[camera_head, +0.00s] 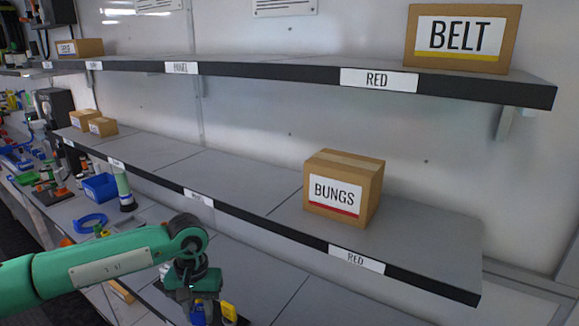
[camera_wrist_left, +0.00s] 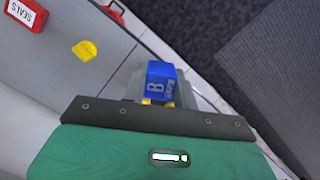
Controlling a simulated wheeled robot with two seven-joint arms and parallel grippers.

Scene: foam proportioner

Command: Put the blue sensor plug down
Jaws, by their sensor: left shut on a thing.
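My left gripper (camera_head: 205,303) is low in the head view, over the bench below the shelves. It is shut on the blue sensor plug (camera_wrist_left: 160,80), which has a white letter B on its face in the wrist view. The plug also shows as a blue patch (camera_head: 197,315) at the bottom edge of the head view, partly hidden by the gripper. I cannot tell whether the plug touches a surface. My right gripper is not in view.
A BUNGS box (camera_head: 343,188) stands on the middle shelf. A blue bin (camera_head: 100,187) and blue ring (camera_head: 90,223) sit farther left.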

